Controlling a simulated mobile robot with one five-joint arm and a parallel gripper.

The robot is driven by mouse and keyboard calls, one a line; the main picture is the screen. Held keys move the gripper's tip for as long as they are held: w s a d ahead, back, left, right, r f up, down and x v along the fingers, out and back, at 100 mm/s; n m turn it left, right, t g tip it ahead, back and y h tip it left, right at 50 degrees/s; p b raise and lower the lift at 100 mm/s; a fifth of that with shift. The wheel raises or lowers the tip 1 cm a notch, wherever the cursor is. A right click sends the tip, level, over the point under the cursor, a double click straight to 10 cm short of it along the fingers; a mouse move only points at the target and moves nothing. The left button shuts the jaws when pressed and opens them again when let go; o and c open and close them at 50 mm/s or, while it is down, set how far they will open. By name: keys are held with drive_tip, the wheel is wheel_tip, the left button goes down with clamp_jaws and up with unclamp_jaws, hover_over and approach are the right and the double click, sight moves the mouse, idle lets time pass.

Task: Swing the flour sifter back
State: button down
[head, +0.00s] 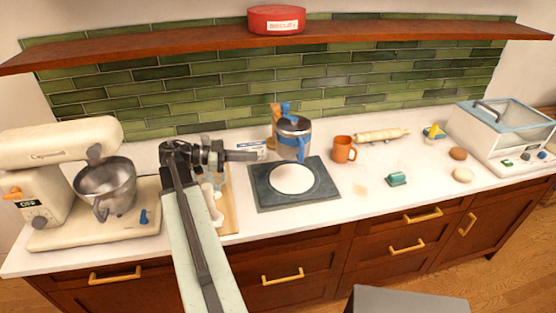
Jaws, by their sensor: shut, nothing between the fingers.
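The flour sifter (292,127) is a metal can with blue parts, near the back edge of a dark square board (262,198). A blue piece hangs down its front. It looks about upright; I cannot tell whether it rests on anything. A white round patch (292,179) lies on the board just in front of and below it. My gripper (262,155) reaches in from the left, its fingers pointing right towards the sifter. It is shut and empty. A small gap seems to show between fingertips and sifter, but contact is hard to judge.
A stand mixer (60,165) with a metal bowl (108,187) stands left. An orange mug (343,149), rolling pin (382,135) and small green object (397,178) lie right of the board. A glass-lidded machine (500,130) stands far right. A shelf (400,33) runs above.

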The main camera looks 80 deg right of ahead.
drive_tip(key=shift+w, duration=0.15)
drive_tip(key=b, duration=0.3)
approach(297, 157)
drive_tip(key=x, duration=0.6)
drive_tip(key=shift+s+d+f, duration=0.15)
drive_tip(key=shift+s, duration=0.2)
